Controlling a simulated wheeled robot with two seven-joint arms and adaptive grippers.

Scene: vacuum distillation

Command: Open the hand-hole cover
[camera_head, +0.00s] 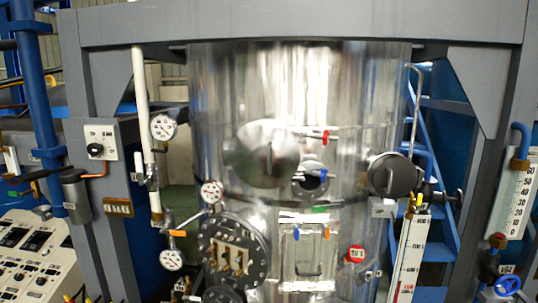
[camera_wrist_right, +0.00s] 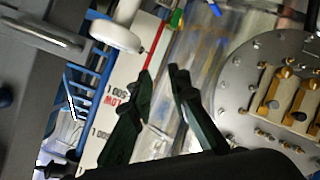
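The shiny steel tank (camera_head: 370,85) fills the middle of the head view. A round polished disc (camera_head: 262,150) is on its front, with a small round port (camera_head: 310,178) at its lower right. A dark bolted round flange with brass fittings (camera_head: 234,250) is lower left; it also shows at the right in the right wrist view (camera_wrist_right: 232,105). I cannot tell for certain which fitting is the hand-hole cover. My right gripper (camera_wrist_right: 162,70) has two dark green fingers, apart and empty, in front of the tank and gauge board. My left gripper is not in view.
Pressure gauges (camera_head: 163,127) and white pipework stand left of the tank. A dark round fitting (camera_head: 392,175) and a scale board (camera_head: 408,262) are at its right. Grey frame posts (camera_head: 100,200) flank it. A control panel (camera_head: 38,258) is at lower left.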

